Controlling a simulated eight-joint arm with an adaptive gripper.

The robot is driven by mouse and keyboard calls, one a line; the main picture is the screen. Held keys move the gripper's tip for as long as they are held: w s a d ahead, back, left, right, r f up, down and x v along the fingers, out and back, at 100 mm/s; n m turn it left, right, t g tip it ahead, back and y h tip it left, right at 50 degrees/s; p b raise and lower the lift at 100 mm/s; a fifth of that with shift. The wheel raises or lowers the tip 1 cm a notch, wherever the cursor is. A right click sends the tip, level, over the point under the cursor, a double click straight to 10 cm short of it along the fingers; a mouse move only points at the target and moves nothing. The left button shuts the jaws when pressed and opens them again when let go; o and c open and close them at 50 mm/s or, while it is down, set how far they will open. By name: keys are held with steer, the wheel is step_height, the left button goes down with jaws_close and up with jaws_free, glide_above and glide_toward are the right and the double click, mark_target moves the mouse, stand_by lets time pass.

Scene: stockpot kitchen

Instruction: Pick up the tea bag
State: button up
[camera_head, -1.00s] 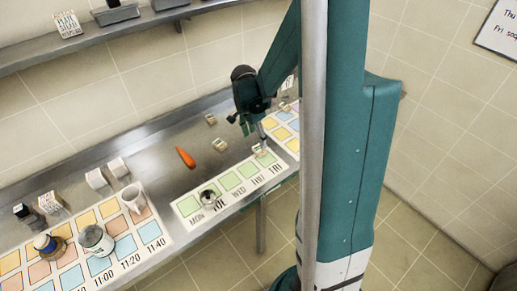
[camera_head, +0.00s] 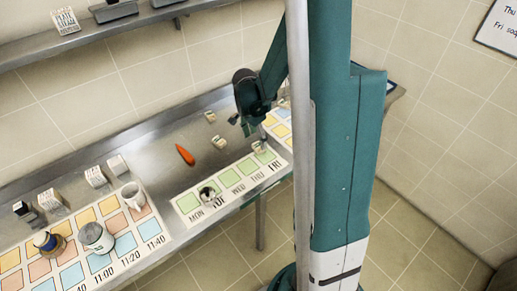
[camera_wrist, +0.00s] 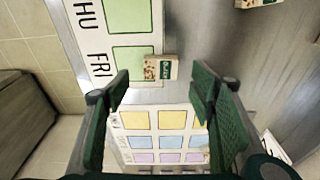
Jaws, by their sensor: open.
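Small printed packets lie on the steel counter, and I cannot read which one is the tea bag. One packet (camera_wrist: 160,68) with a dark green label lies at the edge of the FRI square in the wrist view, just beyond my fingertips. It also shows in the head view (camera_head: 258,147) below my gripper (camera_head: 249,127). In the wrist view my gripper (camera_wrist: 158,92) is open, with a finger on each side and nothing between them. Another packet (camera_wrist: 257,2) is cut off at the top of the wrist view.
Two more packets (camera_head: 210,116) and (camera_head: 219,142) lie on the counter near a carrot (camera_head: 185,155). A mug (camera_head: 132,195) and jars stand at the left. A shelf (camera_head: 130,25) runs above.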

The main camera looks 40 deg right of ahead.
mark_target(258, 146)
steer(key=shift+f, duration=0.15)
steer(key=shift+d+f, duration=0.25)
steer(key=shift+f, duration=0.95)
steer(key=shift+d+f, duration=0.2)
steer(key=shift+f, duration=1)
steer(key=c, duration=0.8)
